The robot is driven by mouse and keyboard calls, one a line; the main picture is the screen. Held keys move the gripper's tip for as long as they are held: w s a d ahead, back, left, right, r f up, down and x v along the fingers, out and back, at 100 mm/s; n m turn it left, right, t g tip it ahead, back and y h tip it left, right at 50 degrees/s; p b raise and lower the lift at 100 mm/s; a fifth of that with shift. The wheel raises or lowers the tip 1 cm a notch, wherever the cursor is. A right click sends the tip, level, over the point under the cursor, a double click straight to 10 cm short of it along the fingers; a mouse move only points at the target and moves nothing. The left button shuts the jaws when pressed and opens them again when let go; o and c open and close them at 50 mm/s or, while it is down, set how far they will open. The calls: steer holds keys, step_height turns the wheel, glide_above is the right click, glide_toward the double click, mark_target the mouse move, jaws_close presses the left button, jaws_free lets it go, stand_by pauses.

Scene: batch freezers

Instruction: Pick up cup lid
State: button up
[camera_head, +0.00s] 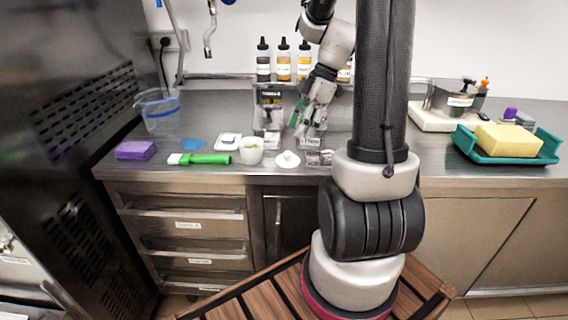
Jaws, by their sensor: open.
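The likely cup lid is a small white round disc with a raised centre (287,159), lying flat on the steel counter near its front edge. A white cup (250,151) with something greenish at its top stands just left of it. My gripper (309,132) points down above the counter, behind and slightly right of the lid, and is open. It is apart from the lid. Small clear items near the gripper are too blurred to tell, and my arm hides part of the counter to the right.
A green-handled brush (200,159), purple sponge (136,150) and clear measuring jug (158,110) stand left. Squeeze bottles (283,60) line the back shelf. A dark-fronted dispenser (268,108) stands behind the cup. A teal tray (480,150) holds a yellow sponge (508,139) at right.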

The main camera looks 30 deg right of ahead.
mark_target(289, 152)
steer(key=x, duration=0.7)
steer(key=shift+a+f, duration=0.25)
steer(key=shift+a, duration=0.15)
steer(key=c, duration=0.8)
